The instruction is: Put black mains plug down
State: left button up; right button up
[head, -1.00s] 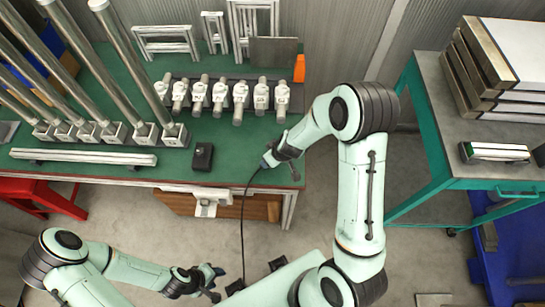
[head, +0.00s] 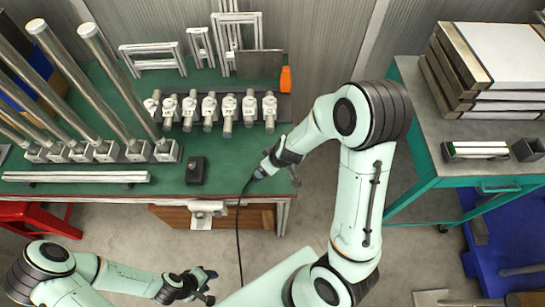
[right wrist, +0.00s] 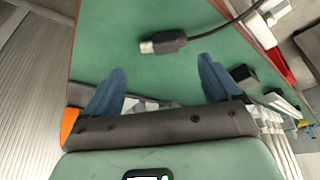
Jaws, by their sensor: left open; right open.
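The black mains plug (right wrist: 163,43) lies above or on the green tabletop in the right wrist view, just beyond my right gripper's fingertips. Its black cable runs off to the upper right there; in the head view the cable (head: 239,225) hangs over the table's front edge. My right gripper (right wrist: 160,68) is open, with its two blue fingers apart on either side below the plug and nothing between them. In the head view my right gripper (head: 260,172) is low over the table's front right corner and mostly hides the plug. My left gripper (head: 205,286) is open and empty in front of the table.
A small black box (head: 195,170) stands left of my right gripper. Several metal clamps (head: 209,107) line a dark rail behind. Metal posts (head: 118,82) stand at the left. A grey-topped bench (head: 425,160) is at the right. Green surface around the black box is clear.

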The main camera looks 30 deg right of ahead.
pick_arm(q)
jog(key=shift+w+r+p, duration=0.4)
jog(key=shift+w+r, duration=0.65)
jog(key=shift+w, duration=0.2)
pick_arm(e)
jog(key=v, duration=0.4)
jog(key=shift+r, duration=0.25)
pick_arm(q)
jog(key=shift+w, duration=0.1)
pick_arm(e)
jog(key=shift+w, duration=0.1)
